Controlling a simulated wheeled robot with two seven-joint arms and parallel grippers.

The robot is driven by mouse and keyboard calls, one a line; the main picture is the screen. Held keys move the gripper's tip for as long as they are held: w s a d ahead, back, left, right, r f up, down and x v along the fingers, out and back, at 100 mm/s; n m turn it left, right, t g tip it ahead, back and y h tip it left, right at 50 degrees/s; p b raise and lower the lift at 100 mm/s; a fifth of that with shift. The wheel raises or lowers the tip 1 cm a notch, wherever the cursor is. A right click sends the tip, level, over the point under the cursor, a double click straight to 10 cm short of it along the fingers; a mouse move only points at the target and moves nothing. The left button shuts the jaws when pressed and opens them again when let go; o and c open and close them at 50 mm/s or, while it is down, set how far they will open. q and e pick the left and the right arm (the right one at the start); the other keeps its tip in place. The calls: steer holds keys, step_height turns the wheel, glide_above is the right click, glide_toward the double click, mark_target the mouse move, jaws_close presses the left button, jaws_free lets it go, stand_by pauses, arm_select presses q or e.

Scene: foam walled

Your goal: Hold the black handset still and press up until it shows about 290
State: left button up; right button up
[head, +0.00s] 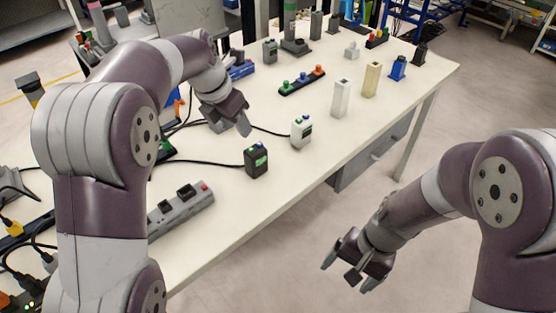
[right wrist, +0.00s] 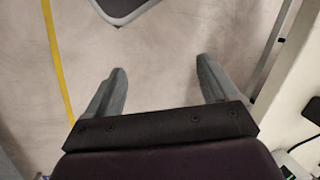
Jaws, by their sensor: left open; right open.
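The black handset (head: 257,162) stands upright on the white table, with a small green display on its upper part and a cable running from it to the left. The number on it is too small to read. A white handset (head: 301,131) of similar shape stands behind it to the right. My left gripper (head: 243,122) is open and empty above the table, behind and left of the black handset and apart from it. My right gripper (head: 346,277) is open and empty, off the table's front edge over the floor; its two fingers also show in the right wrist view (right wrist: 160,90).
A grey power strip (head: 181,213) lies left of the black handset. A button bar (head: 302,81), a white block (head: 341,98), a tan block (head: 371,79) and a blue object (head: 398,67) stand farther back. The table's front right strip (head: 270,205) is clear.

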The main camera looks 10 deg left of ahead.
steer(key=w+a+m+y, duration=0.35)
steer(key=a+m, duration=0.25)
steer(key=a, duration=0.3)
steer(key=m+t+y, duration=0.4)
steer(key=m+t, duration=0.5)
steer(key=m, duration=0.6)
glide_toward(261, 163)
steer(key=shift+s+d+f, duration=0.15)
steer(key=shift+s+f, duration=0.1)
steer(key=shift+f, duration=0.05)
steer(key=shift+w+r+m+y, duration=0.1)
steer(key=shift+w+m+y, duration=0.15)
steer(key=shift+w+m, duration=0.1)
steer(key=x, duration=1.2)
steer(key=shift+w, duration=0.1)
arm_select(q)
steer(key=shift+c, duration=0.3)
arm_select(e)
steer(key=c, duration=1.1)
arm_select(q)
jaws_close()
arm_select(e)
steer(key=shift+c, duration=0.2)
